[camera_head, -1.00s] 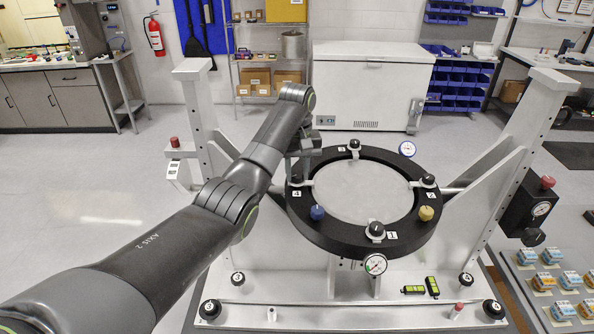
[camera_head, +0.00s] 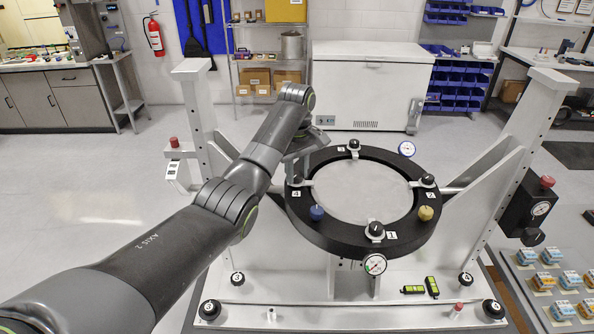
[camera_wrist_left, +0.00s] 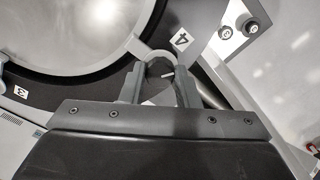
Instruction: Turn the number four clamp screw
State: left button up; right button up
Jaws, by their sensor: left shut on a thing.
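The number four clamp screw is a dark round knob with a pale mark, seen in the left wrist view (camera_wrist_left: 158,72) beside the white "4" label (camera_wrist_left: 181,39). My left gripper (camera_wrist_left: 160,80) is shut on this knob, with one finger on each side. In the head view my left gripper (camera_head: 299,172) is at the left side of the black ring (camera_head: 340,238), above the "4" label (camera_head: 296,193). The gripper and arm mostly hide the number four screw there. Number one (camera_head: 376,230), number two (camera_head: 428,180) and number three (camera_head: 353,145) screws stand free on the ring.
A blue knob (camera_head: 317,212) and a yellow knob (camera_head: 425,213) sit on the ring. A dial gauge (camera_head: 375,265) is at its front, another (camera_head: 407,149) at its back right. White uprights (camera_head: 200,110) (camera_head: 535,120) flank the ring.

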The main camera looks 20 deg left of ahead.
pick_arm(q)
jog(key=shift+w+r, duration=0.15)
jog(key=shift+r, duration=0.15)
jog(key=o, duration=0.7)
jog(key=shift+a, duration=0.1)
jog(key=shift+c, duration=0.2)
jog(key=o, duration=0.3)
jog(key=shift+f, duration=0.2)
